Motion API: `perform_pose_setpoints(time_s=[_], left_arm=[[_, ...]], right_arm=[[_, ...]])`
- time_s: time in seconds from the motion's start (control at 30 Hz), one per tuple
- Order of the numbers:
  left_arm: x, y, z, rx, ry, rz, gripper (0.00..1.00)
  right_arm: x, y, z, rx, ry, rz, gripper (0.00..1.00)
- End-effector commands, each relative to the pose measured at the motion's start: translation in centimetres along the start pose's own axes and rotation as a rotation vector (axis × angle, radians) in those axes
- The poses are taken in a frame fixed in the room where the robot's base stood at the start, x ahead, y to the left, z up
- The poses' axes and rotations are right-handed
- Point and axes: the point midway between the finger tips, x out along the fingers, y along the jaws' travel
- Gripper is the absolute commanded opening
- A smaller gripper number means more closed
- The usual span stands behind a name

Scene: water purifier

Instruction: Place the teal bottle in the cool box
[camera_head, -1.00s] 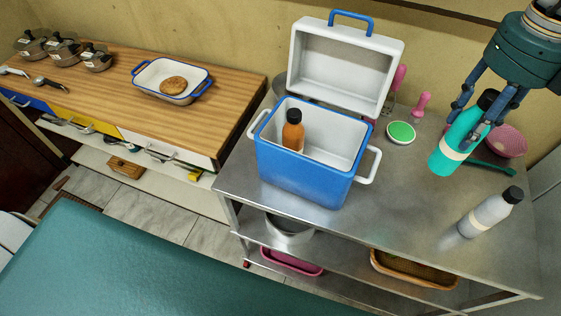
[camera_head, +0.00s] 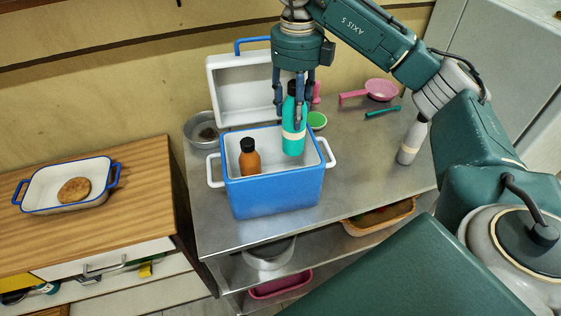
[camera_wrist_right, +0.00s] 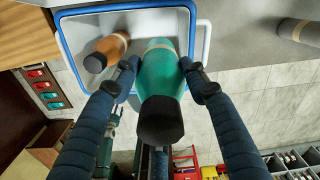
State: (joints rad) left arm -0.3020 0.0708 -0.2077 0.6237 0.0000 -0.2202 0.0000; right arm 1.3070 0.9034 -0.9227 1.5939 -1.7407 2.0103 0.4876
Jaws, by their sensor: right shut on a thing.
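The teal bottle (camera_head: 293,138) has a black cap and a pale band. My right gripper (camera_head: 296,112) is shut on its upper part and holds it upright over the right part of the open cool box (camera_head: 275,191). The bottle also shows between the fingers in the right wrist view (camera_wrist_right: 160,80). The cool box is blue with a white inside, and its lid (camera_head: 238,92) stands open behind it. An orange bottle (camera_head: 249,157) with a black cap stands inside at the left. Whether the teal bottle touches the box floor is hidden. My left gripper is not in view.
The cool box stands on a metal table (camera_head: 365,185). A grey-white bottle (camera_head: 411,142) stands to its right. A pink strainer (camera_head: 380,90), a green-topped item (camera_head: 317,121) and a metal pot (camera_head: 202,130) are behind. A wooden counter with a baking dish (camera_head: 40,196) is at left.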

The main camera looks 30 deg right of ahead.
Motion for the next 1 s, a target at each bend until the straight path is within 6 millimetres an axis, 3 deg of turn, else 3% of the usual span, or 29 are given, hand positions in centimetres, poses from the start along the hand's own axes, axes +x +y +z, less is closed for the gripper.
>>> perform_pose_setpoints(time_s=[0.03, 0.2, 0.4, 0.67, 0.87, 1.0], left_arm=[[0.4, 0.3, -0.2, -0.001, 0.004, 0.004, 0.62], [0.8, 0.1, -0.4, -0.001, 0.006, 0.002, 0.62], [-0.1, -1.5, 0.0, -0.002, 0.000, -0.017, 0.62], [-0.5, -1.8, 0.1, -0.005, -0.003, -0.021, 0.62], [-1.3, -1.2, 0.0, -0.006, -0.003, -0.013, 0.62], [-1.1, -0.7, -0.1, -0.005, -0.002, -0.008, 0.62]], right_arm=[[1.7, 0.2, -0.1, -0.003, 0.005, 0.004, 0.07], [5.8, 0.3, -0.1, -0.004, 0.004, 0.005, 0.07], [9.3, 0.1, 0.0, -0.001, 0.001, 0.001, 0.07], [11.4, 0.1, 0.0, -0.001, 0.000, 0.000, 0.07], [14.1, 0.1, 0.0, -0.002, 0.002, 0.002, 0.07], [14.4, 0.1, 0.1, -0.002, -0.004, 0.001, 0.07]])
